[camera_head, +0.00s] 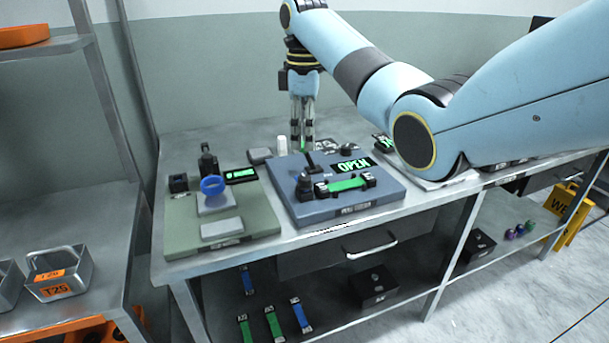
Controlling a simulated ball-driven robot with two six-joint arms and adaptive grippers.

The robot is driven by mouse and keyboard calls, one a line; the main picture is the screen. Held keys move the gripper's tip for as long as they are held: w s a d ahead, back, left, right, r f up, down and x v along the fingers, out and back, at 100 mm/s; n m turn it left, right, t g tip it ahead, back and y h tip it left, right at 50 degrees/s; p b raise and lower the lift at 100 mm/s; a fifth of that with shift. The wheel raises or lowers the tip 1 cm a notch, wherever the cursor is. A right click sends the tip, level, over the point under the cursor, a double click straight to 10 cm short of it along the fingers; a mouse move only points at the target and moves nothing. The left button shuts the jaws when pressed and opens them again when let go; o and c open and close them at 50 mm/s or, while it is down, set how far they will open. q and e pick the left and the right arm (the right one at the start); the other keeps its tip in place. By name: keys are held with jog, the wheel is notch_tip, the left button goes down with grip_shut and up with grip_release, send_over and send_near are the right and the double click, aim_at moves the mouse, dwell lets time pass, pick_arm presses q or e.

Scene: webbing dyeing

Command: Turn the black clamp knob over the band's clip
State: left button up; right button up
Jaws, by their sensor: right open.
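A blue-grey fixture board (380,205) lies on the table with a lit green "OPEN" display (354,165). A green band (345,184) lies across its front part, with dark clip ends. A black knob (304,182) stands at the band's left end; I cannot tell how it sits relative to the clip. A black lever-like part (311,161) rises behind it, and another small black knob (348,149) is at the back. My right gripper (302,147) points down at the board's back edge, fingers open, apart from the front knob. My left gripper is out of view.
A white cylinder (282,145) is beside my right gripper. My right arm covers the table's right part. Bands and black boxes (374,285) lie on the lower shelf.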

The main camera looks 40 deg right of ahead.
aim_at(305, 177)
notch_tip(305, 177, down, 11)
jog(key=shift+r, duration=0.2)
dwell(0.3)
grip_shut()
